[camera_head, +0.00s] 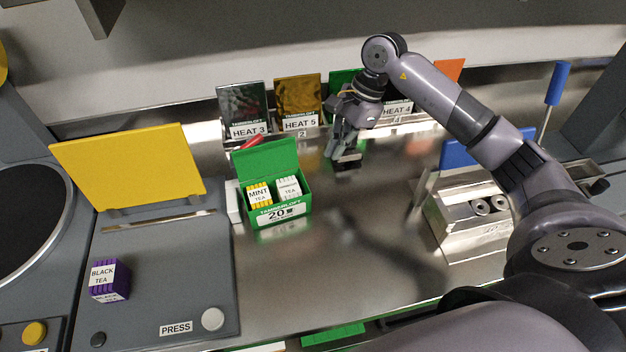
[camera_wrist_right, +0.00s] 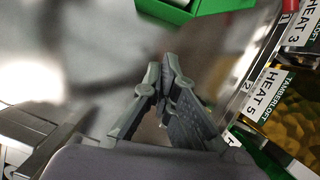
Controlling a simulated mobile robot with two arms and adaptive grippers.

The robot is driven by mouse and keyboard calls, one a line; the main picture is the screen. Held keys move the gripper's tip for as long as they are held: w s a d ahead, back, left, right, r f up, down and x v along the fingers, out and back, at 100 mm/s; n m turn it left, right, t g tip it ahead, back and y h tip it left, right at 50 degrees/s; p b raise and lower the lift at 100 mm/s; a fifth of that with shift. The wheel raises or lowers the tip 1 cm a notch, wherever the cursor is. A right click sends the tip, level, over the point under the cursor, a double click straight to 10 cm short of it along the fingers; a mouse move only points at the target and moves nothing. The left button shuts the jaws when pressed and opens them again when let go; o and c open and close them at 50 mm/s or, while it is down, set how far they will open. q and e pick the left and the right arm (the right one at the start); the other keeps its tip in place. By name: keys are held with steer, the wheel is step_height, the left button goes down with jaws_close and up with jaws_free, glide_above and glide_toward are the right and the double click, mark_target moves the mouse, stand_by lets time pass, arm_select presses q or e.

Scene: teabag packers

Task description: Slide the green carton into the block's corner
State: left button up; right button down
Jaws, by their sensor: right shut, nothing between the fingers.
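The green carton (camera_head: 268,162) stands upright on the steel counter with its lid raised. It holds a yellow mint tea pack (camera_head: 259,195) and a white-labelled tea pack (camera_head: 288,188). A pale block (camera_head: 234,203) shows along the carton's left side; most of it is hidden, and I cannot tell whether they touch. My right gripper (camera_head: 345,158) is shut and empty, to the right of the carton and apart from it. In the wrist view its fingers (camera_wrist_right: 165,75) are together, with part of the green carton (camera_wrist_right: 165,8) at the top edge. My left gripper is not in view.
Heat-labelled sachets (camera_head: 298,95) stand along the back. A grey press (camera_head: 160,265) with a yellow plate (camera_head: 130,168) is at left, with a purple black tea box (camera_head: 108,278) on it. A metal fixture (camera_head: 470,215) stands at right. The counter between carton and fixture is clear.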

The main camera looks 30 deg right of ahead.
mark_target(313, 195)
steer(key=shift+h, duration=0.3)
steer(key=p+x, duration=0.1)
steer(key=x, duration=0.2)
steer(key=d+p+x, duration=0.1)
steer(key=x, duration=0.2)
steer(key=p+x, duration=0.1)
steer(key=x, duration=0.2)
steer(key=shift+s+d+f+p, duration=0.15)
steer(key=shift+s+f+p, duration=0.15)
steer(key=shift+s+f, duration=0.1)
steer(key=a+p, duration=0.1)
steer(key=a, duration=0.1)
steer(key=shift+a+r+p, duration=0.15)
steer(key=shift+a+p, duration=0.15)
steer(key=shift+a, duration=0.65)
